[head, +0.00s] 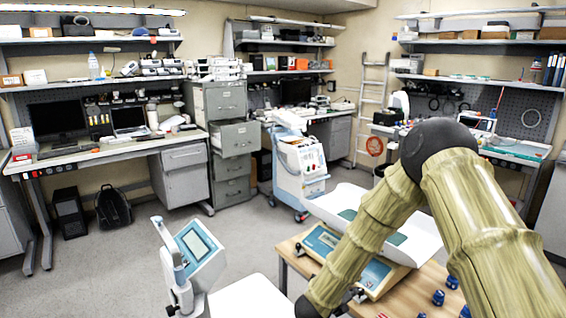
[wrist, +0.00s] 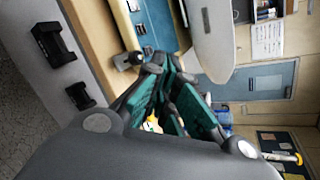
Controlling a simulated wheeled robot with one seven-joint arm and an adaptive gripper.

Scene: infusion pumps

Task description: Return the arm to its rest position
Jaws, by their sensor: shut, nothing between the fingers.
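My arm (head: 365,235) shows in the head view, with a bamboo-like surface and a black elbow at the upper right. The forearm slopes down and left to the bottom edge, in front of the wooden table. My gripper (wrist: 160,66) shows in the wrist view, dark with teal pads. Its fingers are closed together with nothing held. Behind its tips, in the wrist view, is a blue-panelled device (wrist: 152,30); I cannot tell whether they touch. The gripper is not visible in the head view.
A wooden table (head: 404,304) bears a blue-and-cream device (head: 322,242), a curved white tray (head: 335,205) and several blue caps (head: 438,297). A white device with a screen (head: 198,245) stands left. A white cart (head: 300,168) stands behind. Open floor (head: 110,270) lies at left.

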